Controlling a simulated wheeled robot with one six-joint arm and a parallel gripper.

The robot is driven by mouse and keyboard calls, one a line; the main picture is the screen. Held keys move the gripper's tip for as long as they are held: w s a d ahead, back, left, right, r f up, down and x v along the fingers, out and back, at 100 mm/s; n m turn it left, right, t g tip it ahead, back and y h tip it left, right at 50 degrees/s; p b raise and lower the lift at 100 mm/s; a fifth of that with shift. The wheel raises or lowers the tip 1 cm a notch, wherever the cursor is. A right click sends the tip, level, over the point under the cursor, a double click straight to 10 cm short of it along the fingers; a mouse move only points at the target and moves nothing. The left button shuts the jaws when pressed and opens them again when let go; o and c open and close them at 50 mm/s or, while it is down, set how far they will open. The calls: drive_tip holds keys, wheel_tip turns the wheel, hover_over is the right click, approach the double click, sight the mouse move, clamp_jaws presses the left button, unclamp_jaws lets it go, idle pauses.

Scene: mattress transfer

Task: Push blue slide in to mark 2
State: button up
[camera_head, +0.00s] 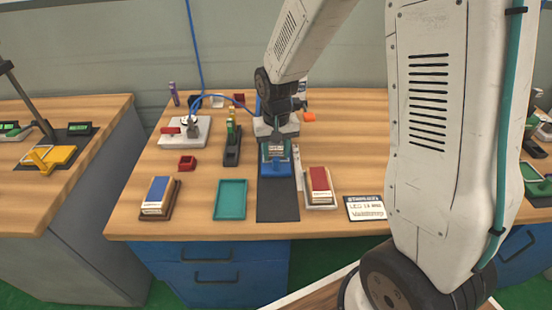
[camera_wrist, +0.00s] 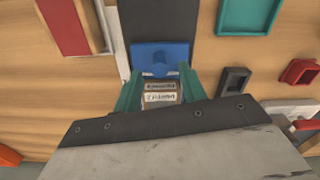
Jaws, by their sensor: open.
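The blue slide (camera_head: 276,169) sits on a dark strip (camera_head: 278,205) on the middle table. In the wrist view the blue slide (camera_wrist: 152,53) is a flat plate with a rounded knob at its lower edge, just ahead of my fingertips. My gripper (camera_head: 275,150) is over the far part of the strip. In the wrist view my gripper (camera_wrist: 160,80) has its two teal fingers apart, with a small labelled block (camera_wrist: 160,94) visible between them. I cannot tell whether the fingers touch the slide or block. Mark 2 cannot be made out.
A teal tray (camera_head: 231,186) and a blue-topped stack (camera_head: 156,192) are left of the strip. A red-topped stack (camera_head: 320,180) is close on its right, and a labelled card (camera_head: 365,215) lies beyond it.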

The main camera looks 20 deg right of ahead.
wheel_tip(320, 180, up, 4)
drive_tip(key=shift+r, duration=0.15)
idle(0.5)
drive_tip(key=shift+s, duration=0.4)
drive_tip(key=s+d+r+n, duration=0.1)
drive_tip(key=s+r, duration=0.7)
drive_tip(key=s, duration=0.4)
drive_tip(key=s+d+r+n+t, duration=0.1)
drive_tip(key=s+r, duration=0.7)
drive_tip(key=s, duration=0.5)
drive_tip(key=shift+r, duration=0.2)
